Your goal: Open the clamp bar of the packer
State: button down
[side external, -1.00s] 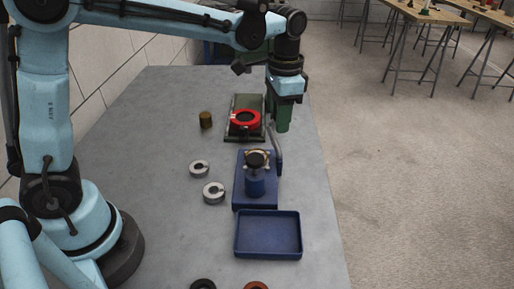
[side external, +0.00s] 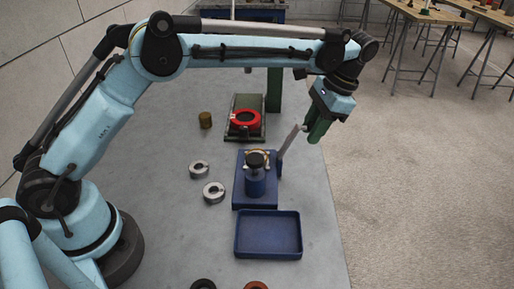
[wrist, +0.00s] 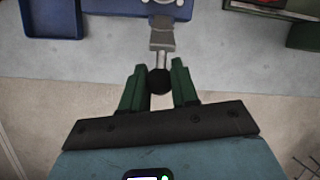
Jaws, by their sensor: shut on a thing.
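The packer (side external: 241,188) is a blue base with a blue cylinder and a dark round knob on top, in the middle of the bench. Its grey clamp bar (side external: 288,142) slopes up and right from the packer's right side, toward the bench's right edge. My gripper (side external: 305,130) has green fingers and is at the bar's outer end. In the wrist view, my gripper (wrist: 158,84) is shut on the black knob (wrist: 159,81) of the clamp bar (wrist: 162,39), one finger on each side. The packer's blue base (wrist: 110,6) shows only partly at the top there.
An empty blue tray (side external: 268,254) lies in front of the packer. Behind it is a plate with a red ring (side external: 245,120). Two grey split rings (side external: 213,193) and a brass cylinder (side external: 205,120) stand to the left. The floor right of the bench is open.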

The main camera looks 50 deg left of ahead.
jog(key=shift+w+d+f+g+y, duration=0.2)
jog(key=shift+d+f+g+y, duration=0.1)
jog(key=shift+d+f+g, duration=0.1)
dwell(0.4)
jog(key=c, duration=0.9)
grip_release()
jog(key=shift+a, duration=0.1)
jog(key=shift+r, duration=0.15)
jog(key=shift+r, duration=0.3)
jog(key=r, duration=0.3)
jog(key=shift+s+d+r, duration=0.15)
jog(key=shift+d+r, duration=0.1)
jog(key=shift+r, duration=0.1)
jog(key=s+d+r, duration=0.4)
jog(key=s+d, duration=0.1)
jog(key=s+d+r, duration=0.2)
jog(key=s, duration=0.1)
jog(key=shift+d+r, duration=0.25)
jog(key=shift+d, duration=0.15)
jog(key=shift+a, duration=0.15)
